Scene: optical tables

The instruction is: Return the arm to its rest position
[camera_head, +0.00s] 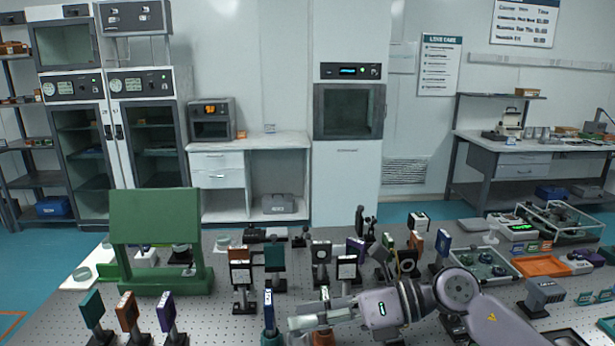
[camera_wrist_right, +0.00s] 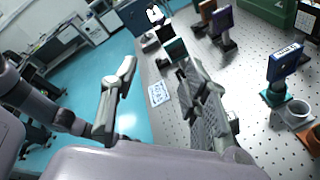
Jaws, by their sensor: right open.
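My right arm (camera_head: 385,307) comes in from the lower right of the head view and reaches left, low over the front of the perforated optical table (camera_head: 225,325). Its gripper (camera_head: 296,325) is near the bottom middle, beside a blue-framed optic on a post (camera_head: 269,310). In the right wrist view the two fingers of the gripper (camera_wrist_right: 158,68) are wide apart with nothing between them. The table edge and blue floor show behind them. My left gripper is in neither view.
Several mounted optics stand close around the arm, including a white-faced one (camera_head: 346,270). A green stand (camera_head: 155,235) is at the left. An orange tray (camera_head: 543,266) and boxes crowd the right. In the wrist view, a white patterned card (camera_wrist_right: 159,93) lies near the table edge.

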